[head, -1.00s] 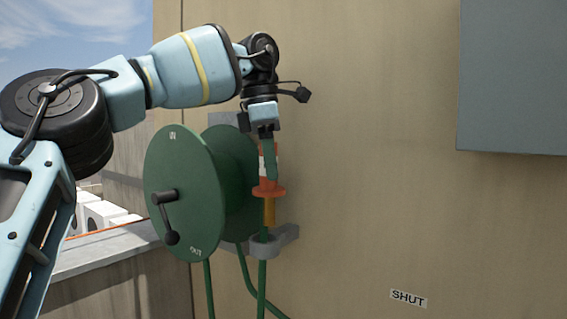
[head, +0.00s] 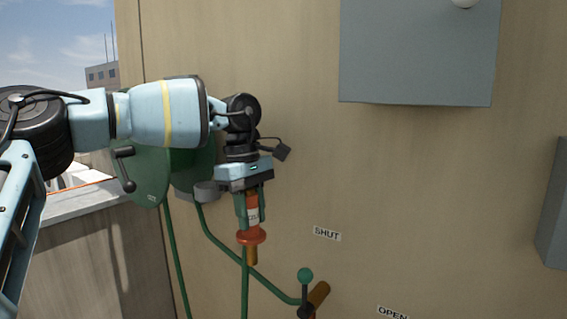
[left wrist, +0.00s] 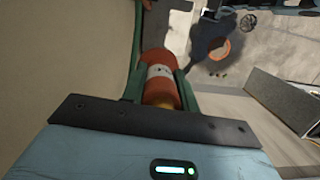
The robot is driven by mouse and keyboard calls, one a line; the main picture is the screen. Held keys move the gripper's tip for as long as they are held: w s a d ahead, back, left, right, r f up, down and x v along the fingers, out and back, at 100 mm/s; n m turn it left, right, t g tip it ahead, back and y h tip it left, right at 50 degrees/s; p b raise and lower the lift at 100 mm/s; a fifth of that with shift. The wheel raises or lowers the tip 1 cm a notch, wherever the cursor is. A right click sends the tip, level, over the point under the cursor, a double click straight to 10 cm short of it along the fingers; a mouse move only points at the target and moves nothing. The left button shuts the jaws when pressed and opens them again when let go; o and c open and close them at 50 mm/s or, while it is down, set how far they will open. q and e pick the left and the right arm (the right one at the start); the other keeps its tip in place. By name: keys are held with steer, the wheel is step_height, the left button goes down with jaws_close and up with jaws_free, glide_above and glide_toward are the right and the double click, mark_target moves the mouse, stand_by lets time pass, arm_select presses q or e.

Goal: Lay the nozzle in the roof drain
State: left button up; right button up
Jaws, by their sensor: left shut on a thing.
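My left gripper (head: 251,222) is shut on the nozzle (head: 251,237), an orange-red piece with a white label, a wide flange and a brass-coloured end. It hangs upright, brass end down, in front of the wooden wall and clear of the holder. A green hose (head: 245,290) runs down below it. In the left wrist view the nozzle (left wrist: 158,70) lies between the fingers. That view also shows a round opening with an orange rim (left wrist: 213,52) on the ground, which looks like the roof drain; part of it is in shadow. My right gripper does not show.
The green hose reel (head: 153,175) and grey holder (head: 205,192) are on the wall, partly behind my arm. A green-knobbed lever (head: 305,276) on a brass pipe stands low right, near SHUT (head: 327,233) and OPEN labels. A grey box (head: 418,50) hangs above right.

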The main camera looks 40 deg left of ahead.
arm_select(q)
steer(key=s+a+f+m+g, duration=0.1)
steer(key=s+a+f+m, duration=0.4)
steer(key=f, duration=0.4)
steer(key=s+a+f+m, duration=0.2)
steer(key=s+f, duration=0.5)
steer(key=f, duration=0.1)
steer(key=s+d+f+m, duration=0.1)
steer(key=s+d+f, duration=0.15)
steer(key=f, duration=0.45)
steer(key=w+d+m, duration=0.1)
steer(key=d+m, duration=0.2)
steer(key=d, duration=0.5)
steer(key=w+d+m+y, duration=0.1)
steer(key=w+d+m, duration=0.1)
steer(key=d, duration=0.6)
steer(key=w+d+f+m, duration=0.1)
steer(key=d+m, duration=0.4)
steer(key=d, duration=0.3)
steer(key=shift+w+d+g+y, duration=0.2)
steer(key=shift+w+g+y, duration=0.1)
steer(key=shift+w+g, duration=0.1)
steer(key=shift+s+a, duration=0.1)
